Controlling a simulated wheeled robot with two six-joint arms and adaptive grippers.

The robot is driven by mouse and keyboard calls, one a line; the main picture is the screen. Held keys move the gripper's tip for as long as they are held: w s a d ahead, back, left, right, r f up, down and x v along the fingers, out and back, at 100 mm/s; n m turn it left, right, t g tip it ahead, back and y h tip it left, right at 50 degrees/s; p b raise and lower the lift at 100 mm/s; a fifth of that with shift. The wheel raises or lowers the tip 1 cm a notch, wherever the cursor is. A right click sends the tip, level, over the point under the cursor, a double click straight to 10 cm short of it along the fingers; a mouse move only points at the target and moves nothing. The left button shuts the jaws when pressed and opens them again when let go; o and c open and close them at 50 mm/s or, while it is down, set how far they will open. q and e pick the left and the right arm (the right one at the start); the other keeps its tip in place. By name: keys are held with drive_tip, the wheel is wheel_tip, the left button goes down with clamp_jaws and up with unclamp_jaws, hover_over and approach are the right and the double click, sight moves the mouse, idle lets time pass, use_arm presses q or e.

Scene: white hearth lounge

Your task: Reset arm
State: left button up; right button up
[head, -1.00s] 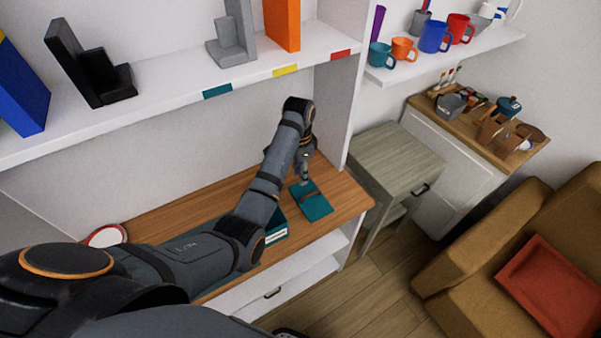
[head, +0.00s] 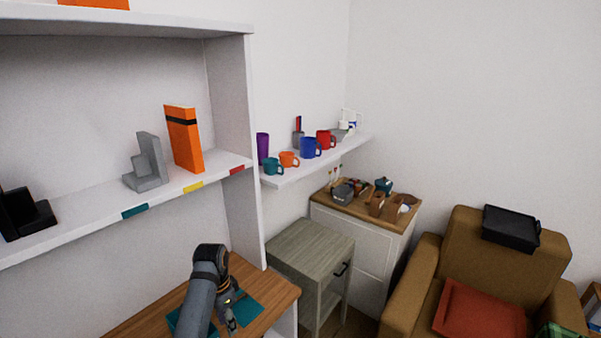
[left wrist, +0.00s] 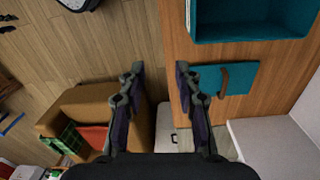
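My left gripper (head: 232,322) hangs over the front part of the wooden desk, at the bottom of the head view. In the left wrist view its two fingers (left wrist: 160,72) are spread apart with nothing between them. A flat teal panel with a dark handle (left wrist: 236,82) lies on the desk beside the fingers, apart from them; it also shows in the head view (head: 250,312). An open teal box (left wrist: 250,37) stands next to it on the desk. My right gripper is in neither view.
The wooden desk (head: 143,322) sits under a white shelf (head: 95,225) with an orange book (head: 184,138) and grey bookend (head: 147,165). A grey-green side table (head: 312,245) and brown armchair (head: 400,290) stand to the right. Several mugs line a wall shelf (head: 325,160).

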use_arm(q)
drive_tip(key=s+a+f+n+t, duration=0.1)
drive_tip(key=s+a+f+n, duration=0.2)
drive_tip(key=s+f, duration=0.25)
drive_tip(key=s+a+r+n+t+y, duration=0.1)
drive_tip(key=s+r+n+t, duration=0.15)
drive_tip(key=s, duration=0.65)
drive_tip(key=s+a+r+n+t, duration=0.1)
drive_tip(key=s+n, duration=0.2)
drive_tip(key=s, duration=0.6)
drive_tip(key=s+a+f+g, duration=0.1)
drive_tip(key=s+f, duration=0.1)
drive_tip(key=f, duration=1.3)
drive_tip(key=s+a+f+g, duration=0.1)
drive_tip(key=s+f, duration=0.1)
drive_tip(key=f, duration=1.2)
drive_tip(key=s+a+f+g+b, duration=0.1)
drive_tip(key=s+f, duration=1.4)
drive_tip(key=s, duration=0.2)
drive_tip(key=shift+a, duration=0.2)
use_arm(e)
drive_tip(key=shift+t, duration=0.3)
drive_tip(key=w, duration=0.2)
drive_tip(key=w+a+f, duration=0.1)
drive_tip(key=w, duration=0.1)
